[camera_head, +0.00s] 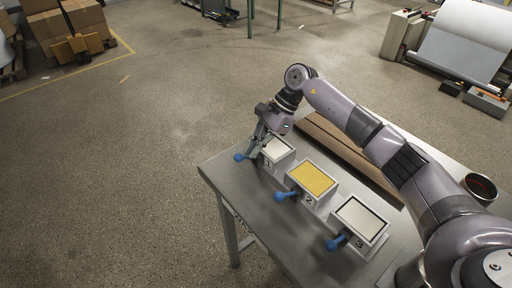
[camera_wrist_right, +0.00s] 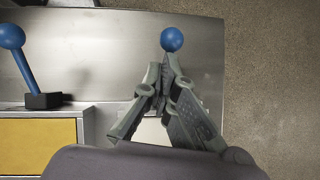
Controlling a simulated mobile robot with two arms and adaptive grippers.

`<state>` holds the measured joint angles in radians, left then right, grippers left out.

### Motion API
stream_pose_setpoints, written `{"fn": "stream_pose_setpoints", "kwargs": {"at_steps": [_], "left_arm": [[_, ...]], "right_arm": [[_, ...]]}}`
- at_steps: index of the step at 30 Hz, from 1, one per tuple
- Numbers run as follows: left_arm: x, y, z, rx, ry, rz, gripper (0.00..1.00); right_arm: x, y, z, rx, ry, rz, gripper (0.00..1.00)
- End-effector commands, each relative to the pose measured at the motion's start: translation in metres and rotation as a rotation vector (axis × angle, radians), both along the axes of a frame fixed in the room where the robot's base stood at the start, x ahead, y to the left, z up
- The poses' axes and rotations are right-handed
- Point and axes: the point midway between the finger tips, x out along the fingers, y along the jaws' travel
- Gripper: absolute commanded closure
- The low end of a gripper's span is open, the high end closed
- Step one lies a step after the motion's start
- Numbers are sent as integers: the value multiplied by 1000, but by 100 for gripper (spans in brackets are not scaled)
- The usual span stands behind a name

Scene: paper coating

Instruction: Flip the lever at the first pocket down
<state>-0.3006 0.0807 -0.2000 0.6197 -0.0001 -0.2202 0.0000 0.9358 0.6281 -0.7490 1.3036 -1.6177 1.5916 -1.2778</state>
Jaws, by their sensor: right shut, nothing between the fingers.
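The first pocket (camera_head: 278,149), a light box marked 1, stands at the far left end of the metal table (camera_head: 225,172). Its blue lever knob (camera_head: 239,157) sticks out on the left side; the knob also shows in the right wrist view (camera_wrist_right: 172,39). My right gripper (camera_head: 258,150) is shut and empty, over the first pocket with its fingertips close by the knob. In the wrist view the fingertips (camera_wrist_right: 166,58) lie just below the knob; I cannot tell if they touch. The fingers hide the lever's stem. My left gripper is not in view.
Pocket 2 (camera_head: 311,179) with a yellow top and pocket 3 (camera_head: 360,221) with a pale top stand in a row, each with a blue lever (camera_head: 286,196). A long brown board (camera_head: 350,155) lies behind them. A round container (camera_head: 481,186) stands at the right.

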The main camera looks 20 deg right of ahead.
Motion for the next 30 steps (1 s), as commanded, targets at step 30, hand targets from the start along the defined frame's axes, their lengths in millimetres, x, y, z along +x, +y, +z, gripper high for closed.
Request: {"fn": "stream_pose_setpoints", "kwargs": {"at_steps": [30], "left_arm": [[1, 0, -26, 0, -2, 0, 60]], "right_arm": [[-6, 16, -12, -241, -90, 5, 100]]}}
